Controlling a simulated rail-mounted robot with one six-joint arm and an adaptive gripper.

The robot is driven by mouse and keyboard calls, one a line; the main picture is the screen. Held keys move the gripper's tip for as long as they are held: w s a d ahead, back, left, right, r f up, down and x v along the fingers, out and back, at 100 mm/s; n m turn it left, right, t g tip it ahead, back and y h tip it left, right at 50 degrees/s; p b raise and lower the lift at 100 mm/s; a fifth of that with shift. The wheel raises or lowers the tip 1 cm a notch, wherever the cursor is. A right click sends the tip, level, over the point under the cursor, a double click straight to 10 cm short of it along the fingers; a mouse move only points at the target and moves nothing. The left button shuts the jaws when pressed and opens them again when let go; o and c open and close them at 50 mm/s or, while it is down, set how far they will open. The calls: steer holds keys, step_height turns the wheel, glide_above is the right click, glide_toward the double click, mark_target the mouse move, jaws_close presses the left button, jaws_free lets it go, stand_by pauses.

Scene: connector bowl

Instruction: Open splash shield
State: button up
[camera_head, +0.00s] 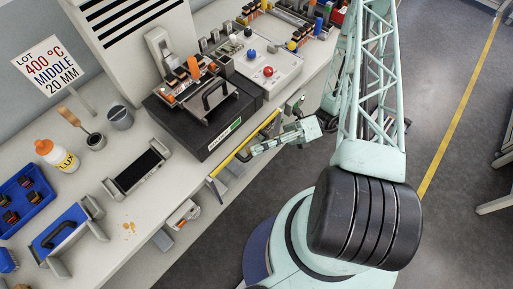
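A black machine (195,122) stands on the bench in the upper middle. A dark plate with a black arched handle (215,92) lies on its top; it looks like the splash shield, lying low. An orange-tipped lever and small orange parts show behind the handle. My gripper (258,146) is out over the bench's front edge, right of the machine and apart from the handle. It is small and seen at a slant, so its finger opening is unclear. I see nothing held in it.
A white control box (268,72) with red and blue buttons is right of the machine. A grey cabinet (130,30) rises behind. An empty grey-ended holder (138,168), a bottle (55,155), a blue tray (28,200) and a blue fixture (62,232) are to the left. The floor in front is clear.

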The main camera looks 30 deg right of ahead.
steer(key=shift+d, duration=0.15)
steer(key=v, duration=1.1)
steer(key=shift+d, duration=0.35)
stand_by(0.6)
